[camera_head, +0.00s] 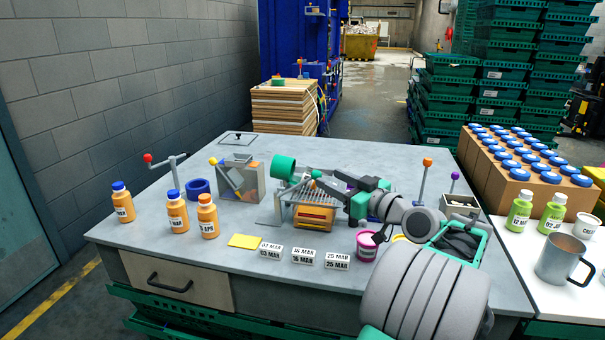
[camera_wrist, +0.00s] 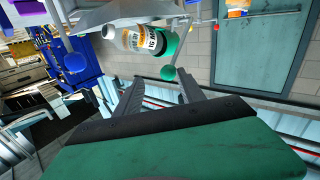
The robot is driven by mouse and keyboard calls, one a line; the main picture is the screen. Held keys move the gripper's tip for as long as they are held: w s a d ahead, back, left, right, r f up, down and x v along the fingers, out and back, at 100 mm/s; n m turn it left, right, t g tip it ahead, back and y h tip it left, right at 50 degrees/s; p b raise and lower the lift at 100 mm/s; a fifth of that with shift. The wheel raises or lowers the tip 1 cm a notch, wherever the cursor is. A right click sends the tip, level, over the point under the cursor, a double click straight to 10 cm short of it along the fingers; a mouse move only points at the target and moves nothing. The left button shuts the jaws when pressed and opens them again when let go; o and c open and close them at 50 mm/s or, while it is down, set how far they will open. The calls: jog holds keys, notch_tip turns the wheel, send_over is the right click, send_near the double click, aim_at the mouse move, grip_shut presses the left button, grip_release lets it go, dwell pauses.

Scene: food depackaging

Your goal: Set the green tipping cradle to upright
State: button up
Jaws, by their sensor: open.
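The green tipping cradle (camera_head: 284,168) is tilted over on its stand at the middle of the table. In the wrist view its green cup (camera_wrist: 171,45) holds a lying bottle (camera_wrist: 135,40) with a label and a clear neck. A green ball knob (camera_head: 316,174) belongs to the cradle; it also shows in the wrist view (camera_wrist: 168,73). My gripper (camera_head: 312,177) reaches in from the right. Its fingers are apart, and in the wrist view (camera_wrist: 160,80) the knob appears just beyond and between the fingertips. Contact cannot be told.
A grate (camera_head: 318,194) over an orange-filled bin (camera_head: 313,216) stands under my gripper. A clear box (camera_head: 240,180), a blue ring (camera_head: 198,187) and orange bottles (camera_head: 177,212) are left. Date blocks (camera_head: 303,257) lie in front. A pink tub (camera_head: 367,246) stands near my arm.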

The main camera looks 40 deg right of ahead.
jog(key=shift+y, duration=0.3)
jog(key=w, duration=0.2)
jog(key=w+a, duration=0.1)
jog(key=w, duration=0.2)
jog(key=w+p, duration=0.1)
jog(key=w, duration=0.2)
jog(key=shift+a, duration=0.4)
grip_shut()
jog(key=shift+d, duration=0.1)
dwell(0.3)
